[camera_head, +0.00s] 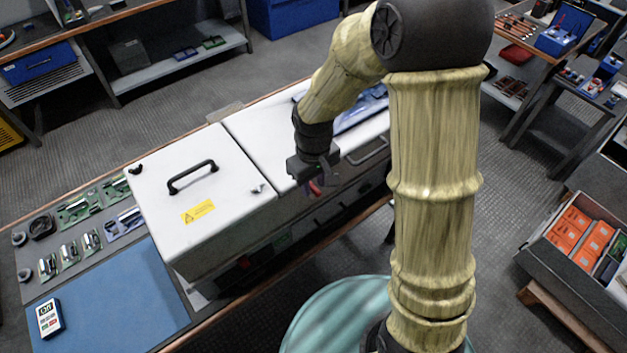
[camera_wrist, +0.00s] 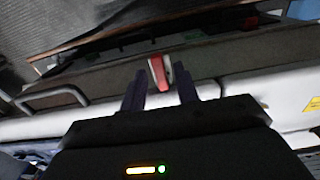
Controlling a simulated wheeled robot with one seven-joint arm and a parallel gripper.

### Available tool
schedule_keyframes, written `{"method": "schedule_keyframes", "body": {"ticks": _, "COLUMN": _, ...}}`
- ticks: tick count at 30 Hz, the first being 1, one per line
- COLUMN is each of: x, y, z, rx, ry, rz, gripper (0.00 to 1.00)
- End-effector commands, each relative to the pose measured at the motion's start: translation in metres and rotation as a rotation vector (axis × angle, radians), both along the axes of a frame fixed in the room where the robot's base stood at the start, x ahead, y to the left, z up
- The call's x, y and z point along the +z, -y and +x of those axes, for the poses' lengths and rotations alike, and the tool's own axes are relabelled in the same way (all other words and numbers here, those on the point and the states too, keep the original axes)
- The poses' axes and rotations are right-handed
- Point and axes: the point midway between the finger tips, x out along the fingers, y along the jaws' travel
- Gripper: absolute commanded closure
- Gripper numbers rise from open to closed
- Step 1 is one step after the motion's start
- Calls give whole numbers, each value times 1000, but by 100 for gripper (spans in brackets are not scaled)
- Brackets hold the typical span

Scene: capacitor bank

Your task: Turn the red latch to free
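The red latch (camera_wrist: 158,73) shows in the wrist view just beyond my fingertips, on the front of the capacitor cabinet. It also shows in the head view as a small red piece (camera_head: 315,187) just below my gripper. My gripper (camera_wrist: 161,80) is open, its two dark fingers spread to either side of the latch in the picture. A pale part lies right beside the red piece. I cannot tell whether the fingers touch the latch. In the head view my gripper (camera_head: 313,180) is at the cabinet's front edge.
The white cabinet lid (camera_head: 195,190) with a black handle and yellow warning label is left of my gripper. Another grey handle (camera_head: 368,152) is to the right. A blue mat (camera_head: 110,300) with a meter (camera_head: 50,317) lies at the bench's front left. Circuit boards (camera_head: 78,211) lie behind it.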

Motion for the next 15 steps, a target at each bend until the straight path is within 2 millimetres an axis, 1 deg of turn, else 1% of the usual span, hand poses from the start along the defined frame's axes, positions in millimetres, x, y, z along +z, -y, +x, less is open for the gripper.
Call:
{"method": "schedule_keyframes", "body": {"ticks": 1, "x": 0, "y": 0, "z": 0, "rx": 0, "ry": 0, "rz": 0, "gripper": 80}}
{"method": "schedule_keyframes", "body": {"ticks": 4, "x": 0, "y": 0, "z": 0, "rx": 0, "ry": 0, "rz": 0, "gripper": 100}}
{"method": "schedule_keyframes", "body": {"ticks": 15, "x": 1, "y": 0, "z": 0, "rx": 18, "ry": 1, "rz": 1, "gripper": 100}}
